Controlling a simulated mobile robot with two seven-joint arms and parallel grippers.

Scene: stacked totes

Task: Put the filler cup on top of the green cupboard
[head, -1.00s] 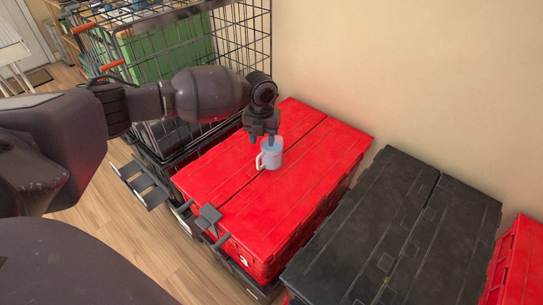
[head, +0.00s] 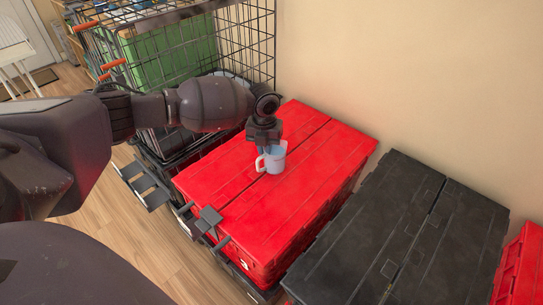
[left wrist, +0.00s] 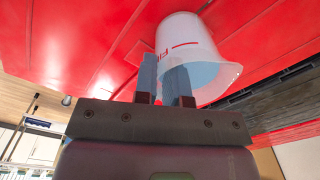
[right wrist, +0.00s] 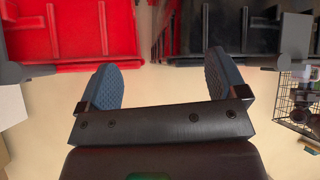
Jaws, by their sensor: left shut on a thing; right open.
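The filler cup (head: 275,160) is a pale white-blue mug with a handle, upright on or just above the red tote lid in the head view. My left gripper (head: 265,143) is over it, shut on its rim. In the left wrist view the cup (left wrist: 198,55) shows red lettering, and the two fingers (left wrist: 165,80) pinch its wall. I cannot tell whether its base touches the lid. A green cupboard-like box (head: 165,55) stands at the upper left, partly hidden behind wire mesh. My right gripper (right wrist: 163,85) is open and empty in the right wrist view.
The red tote (head: 225,185) carries the cup. A black tote (head: 400,235) stands to its right, with another red tote (head: 525,265) beyond. A black wire cage (head: 240,45) rises behind my left arm. Wooden floor (head: 125,225) is clear at left.

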